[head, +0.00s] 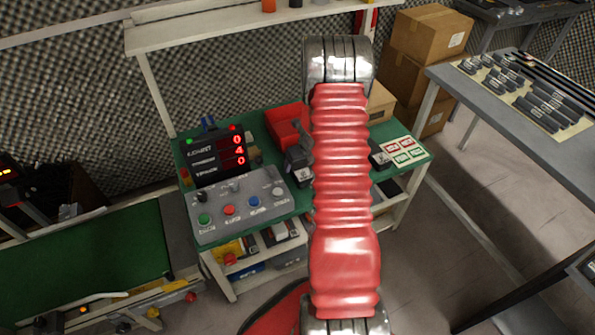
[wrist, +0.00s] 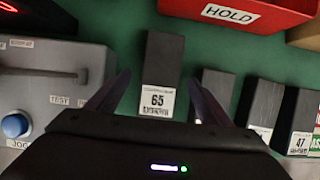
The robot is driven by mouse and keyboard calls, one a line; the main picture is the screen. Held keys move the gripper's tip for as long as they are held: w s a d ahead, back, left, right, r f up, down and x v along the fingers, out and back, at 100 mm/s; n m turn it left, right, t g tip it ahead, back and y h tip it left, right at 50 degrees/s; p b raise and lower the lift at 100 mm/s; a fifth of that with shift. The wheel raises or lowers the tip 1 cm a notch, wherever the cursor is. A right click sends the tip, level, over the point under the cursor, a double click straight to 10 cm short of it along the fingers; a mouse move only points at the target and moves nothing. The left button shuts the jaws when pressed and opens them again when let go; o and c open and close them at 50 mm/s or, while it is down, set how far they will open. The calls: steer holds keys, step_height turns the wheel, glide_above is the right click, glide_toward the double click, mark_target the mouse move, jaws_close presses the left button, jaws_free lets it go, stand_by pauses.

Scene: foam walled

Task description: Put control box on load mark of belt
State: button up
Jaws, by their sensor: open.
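In the wrist view my gripper (wrist: 159,80) is open, with its two dark fingers apart. A dark upright box (wrist: 162,60) with a white label reading 65 stands on the green bench top, between the fingers in the picture. The small print is too blurred to read, so I cannot tell whether it is the control box. No contact with the fingers is visible. The belt (head: 85,255) is the green surface at the lower left of the head view. I cannot make out a load mark on it. My red-sleeved arm hides part of the bench in the head view.
Several other dark labelled boxes (wrist: 262,104) stand right of the 65 box. A red HOLD bin (wrist: 235,12) is behind it. A grey button panel (head: 240,206) and a red-digit display (head: 216,158) occupy the bench's left side. A grey table (head: 480,98) stands at right.

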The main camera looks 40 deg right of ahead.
mark_target(298, 166)
steer(key=shift+x, duration=2)
steer(key=shift+w+r, duration=0.1)
steer(key=shift+c, duration=0.2)
steer(key=c, duration=1.4)
steer(key=shift+r, duration=0.15)
steer(key=shift+c, duration=0.2)
steer(key=shift+r, duration=4.9)
steer(key=shift+d, duration=0.1)
